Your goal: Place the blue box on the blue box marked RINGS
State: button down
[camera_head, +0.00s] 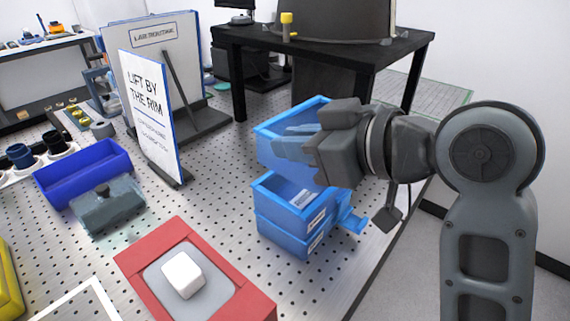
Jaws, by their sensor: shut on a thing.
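A light blue open box (270,158) is held by my gripper (290,146), which is shut on it at the near right side. Part of the held box is hidden behind the gripper. Below it, a light blue open box (280,211) sits on top of another blue box (280,236), both with white labels on the front right side. The label writing is too small to read, so I cannot tell which says RINGS. The held box appears above the stack, overlapping its far edge in the picture; the gap is hard to judge.
A "LIFT BY THE RIM" sign (152,110) stands left of the stack. A dark blue bin (85,178) and a grey-green block (108,210) lie further left. A red tray (240,290) with a white block is in front. A black table (385,50) stands behind.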

aim_at(294, 170)
jog(key=shift+w+a+f, duration=0.2)
jog(key=shift+a+f, duration=0.15)
jog(key=shift+a, duration=0.3)
jog(key=shift+f, duration=2.05)
jog(key=c, duration=1.1)
grip_release()
jog(key=v, duration=1.2)
jog(key=shift+b, duration=0.3)
